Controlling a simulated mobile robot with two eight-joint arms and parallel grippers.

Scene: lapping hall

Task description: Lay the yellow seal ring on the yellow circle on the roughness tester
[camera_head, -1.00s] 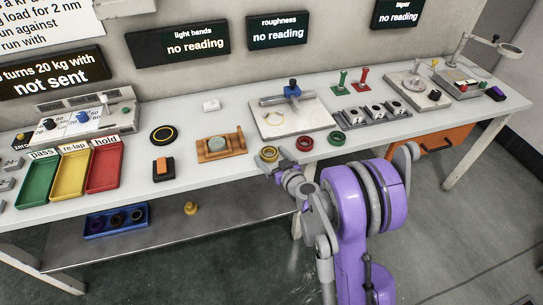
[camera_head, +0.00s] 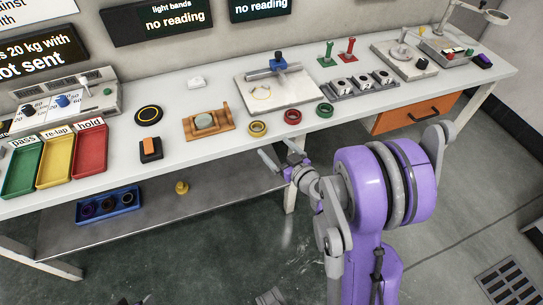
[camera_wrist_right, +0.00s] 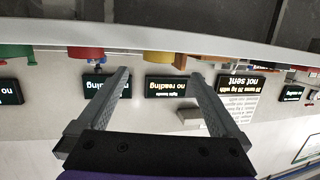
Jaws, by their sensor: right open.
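The yellow seal ring (camera_head: 257,129) lies on the bench near its front edge, left of a red ring (camera_head: 293,116). The roughness tester (camera_head: 303,98) is a pale plate with a blue-topped bar; the yellow circle (camera_head: 262,92) is on its left part, bare. My right gripper (camera_head: 279,151) is open and empty, in front of the bench edge, just short of the yellow ring. In the right wrist view, the yellow ring (camera_wrist_right: 187,61) shows upside down beyond the open fingers (camera_wrist_right: 160,78).
A green ring (camera_head: 325,110) lies right of the red one. A wooden holder with a grey disc (camera_head: 208,124) stands left of the yellow ring. Green and red small stands (camera_head: 338,52) and a row of blocks (camera_head: 360,86) are to the right. An orange drawer (camera_head: 418,112) hangs below.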

